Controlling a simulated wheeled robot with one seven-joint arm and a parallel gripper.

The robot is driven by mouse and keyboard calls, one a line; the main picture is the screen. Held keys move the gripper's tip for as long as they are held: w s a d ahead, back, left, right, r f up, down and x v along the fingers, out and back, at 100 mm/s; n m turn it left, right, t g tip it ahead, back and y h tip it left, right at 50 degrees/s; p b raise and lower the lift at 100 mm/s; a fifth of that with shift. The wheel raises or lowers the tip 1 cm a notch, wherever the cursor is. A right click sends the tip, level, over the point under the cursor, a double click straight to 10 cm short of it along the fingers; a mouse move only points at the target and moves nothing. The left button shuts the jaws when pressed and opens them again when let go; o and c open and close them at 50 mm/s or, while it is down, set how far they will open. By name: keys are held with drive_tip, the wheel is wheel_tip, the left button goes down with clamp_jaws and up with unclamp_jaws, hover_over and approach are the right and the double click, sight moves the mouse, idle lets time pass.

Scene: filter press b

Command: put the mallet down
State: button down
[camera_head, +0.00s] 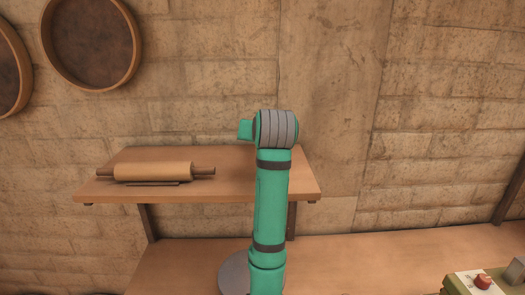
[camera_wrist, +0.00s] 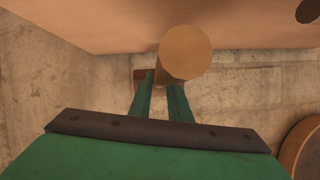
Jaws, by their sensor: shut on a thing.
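My gripper (camera_wrist: 161,86) shows in the wrist view, its two green fingers closed on the mallet (camera_wrist: 187,53). The round, light wooden end of the mallet faces the wrist camera, just beyond the fingertips. A short darker piece sticks out to the left of the fingers, probably part of its handle. The wooden surface of the shelf (camera_head: 250,171) fills the top of the wrist view, close to the mallet. I cannot tell whether the mallet touches it. In the head view my green arm stands in front of the shelf's right part and hides the gripper and mallet.
A rolling pin (camera_head: 153,171) lies on the shelf's left half. Round wooden-rimmed sieves (camera_head: 136,45) hang on the brick wall at upper left. Below is a wooden bench (camera_head: 370,262), with a box bearing a red button (camera_head: 483,282) at lower right.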

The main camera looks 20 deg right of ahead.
drive_tip(key=shift+w+d+f, duration=0.2)
drive_tip(key=shift+d+f, duration=0.2)
drive_tip(key=shift+f, duration=0.2)
drive_tip(key=shift+w+d+f, duration=0.1)
drive_tip(key=shift+d+f, duration=0.1)
drive_tip(key=shift+f, duration=1.5)
drive_tip(key=c, duration=1.6)
unclamp_jaws()
drive_tip(key=shift+f, duration=0.15)
drive_tip(key=shift+c, duration=0.2)
drive_tip(key=shift+s+r, duration=0.25)
drive_tip(key=shift+r, duration=0.05)
drive_tip(key=v, duration=1.1)
drive_tip(key=shift+s+a, duration=0.15)
drive_tip(key=shift+s, duration=0.1)
